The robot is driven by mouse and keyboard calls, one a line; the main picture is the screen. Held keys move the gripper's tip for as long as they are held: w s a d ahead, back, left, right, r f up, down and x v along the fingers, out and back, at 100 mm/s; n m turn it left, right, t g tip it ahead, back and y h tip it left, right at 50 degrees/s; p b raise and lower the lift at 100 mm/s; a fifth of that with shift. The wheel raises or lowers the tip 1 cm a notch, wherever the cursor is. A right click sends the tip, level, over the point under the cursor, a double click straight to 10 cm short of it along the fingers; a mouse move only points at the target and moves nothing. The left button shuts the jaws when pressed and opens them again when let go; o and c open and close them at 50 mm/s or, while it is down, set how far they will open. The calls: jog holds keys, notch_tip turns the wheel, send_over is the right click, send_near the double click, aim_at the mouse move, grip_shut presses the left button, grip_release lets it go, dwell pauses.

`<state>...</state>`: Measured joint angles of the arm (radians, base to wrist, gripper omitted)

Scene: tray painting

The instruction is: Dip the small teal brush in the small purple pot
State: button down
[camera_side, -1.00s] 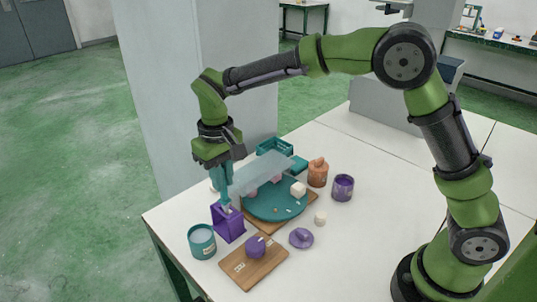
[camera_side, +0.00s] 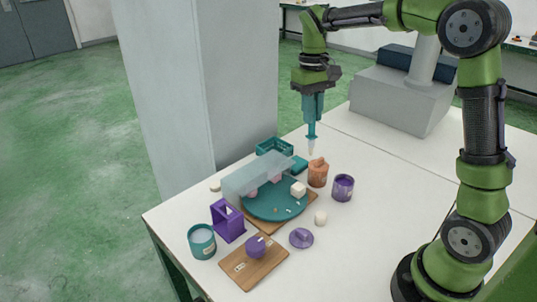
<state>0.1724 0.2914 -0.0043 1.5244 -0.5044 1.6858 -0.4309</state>
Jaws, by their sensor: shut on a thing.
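My gripper (camera_side: 312,118) is shut on the teal brush (camera_side: 311,134), which hangs upright with its pale tip down. The tip is in the air just above the orange pot (camera_side: 318,173) in this view. A purple pot (camera_side: 343,187) with an open, dark top and a pale label stands to the right of the orange pot, on the white table. A smaller purple piece (camera_side: 256,247) sits on a wooden board (camera_side: 240,266) at the front; I cannot tell if it is open. A purple lid (camera_side: 301,238) with a knob lies on the table.
A teal round tray (camera_side: 272,211) holds pink and white pieces, partly behind a clear screen (camera_side: 250,177). A purple stand (camera_side: 227,221) and a teal jar (camera_side: 202,242) are at the left. A teal crate (camera_side: 274,147) is at the back.

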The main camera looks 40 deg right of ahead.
jog(key=s+d+f+n, duration=0.3)
jog(key=s+d, duration=0.3)
jog(key=s, duration=0.1)
notch_tip(320, 180, down, 7)
jog(key=shift+a+g, duration=0.25)
jog(key=shift+g, duration=0.15)
jog(key=shift+r, duration=0.2)
dwell(0.6)
jog(key=r, duration=0.3)
jog(key=shift+w+r, duration=0.1)
jog(key=shift+w, duration=0.15)
dwell(0.6)
